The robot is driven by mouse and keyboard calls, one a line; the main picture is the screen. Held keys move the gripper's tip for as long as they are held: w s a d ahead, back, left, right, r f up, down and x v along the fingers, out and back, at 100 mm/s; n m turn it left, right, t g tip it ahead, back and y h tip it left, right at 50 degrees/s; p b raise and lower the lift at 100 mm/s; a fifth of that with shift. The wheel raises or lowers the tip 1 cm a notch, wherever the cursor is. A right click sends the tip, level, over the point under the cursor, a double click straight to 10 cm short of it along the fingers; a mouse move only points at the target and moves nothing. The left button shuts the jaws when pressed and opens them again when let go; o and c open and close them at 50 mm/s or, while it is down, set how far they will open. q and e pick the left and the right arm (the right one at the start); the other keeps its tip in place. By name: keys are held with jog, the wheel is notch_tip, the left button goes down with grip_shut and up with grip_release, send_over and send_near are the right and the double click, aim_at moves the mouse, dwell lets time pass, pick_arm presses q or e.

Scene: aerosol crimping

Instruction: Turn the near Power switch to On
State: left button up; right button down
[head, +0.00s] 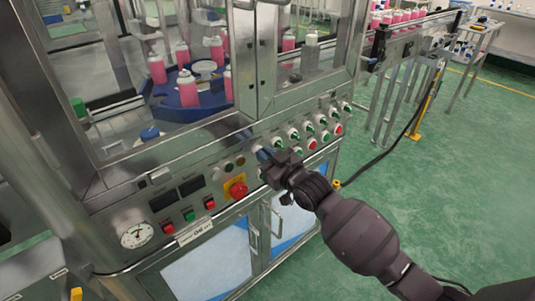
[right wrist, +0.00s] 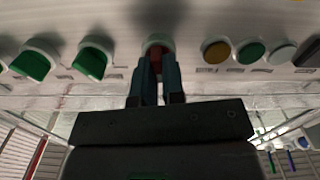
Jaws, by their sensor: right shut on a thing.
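A rotary switch with a red knob in a pale round collar (right wrist: 157,44) is on the machine's front panel; its label is too small to read, and I take it as the near Power switch. My right gripper (right wrist: 155,80) is shut on this red knob, one finger on each side. In the head view my right gripper (head: 266,157) is at the panel, just right of the indicator lamps, and hides the switch. Which way the knob is turned is hard to tell. My left gripper is not in view.
A red emergency stop button (head: 238,189) on a yellow plate sits left of and below the gripper. Green-knobbed switches (head: 293,133) run to the right. A pressure gauge (head: 137,236) is at the lower left.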

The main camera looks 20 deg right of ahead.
jog(key=m+p, duration=0.1)
jog(key=m, duration=0.3)
jog(key=m+p, duration=0.2)
jog(key=m, duration=0.1)
jog(key=shift+w+d+m, duration=0.1)
jog(key=shift+d+m, duration=0.1)
jog(key=shift+m, duration=0.2)
dwell(0.4)
jog(key=c, duration=1.2)
grip_release()
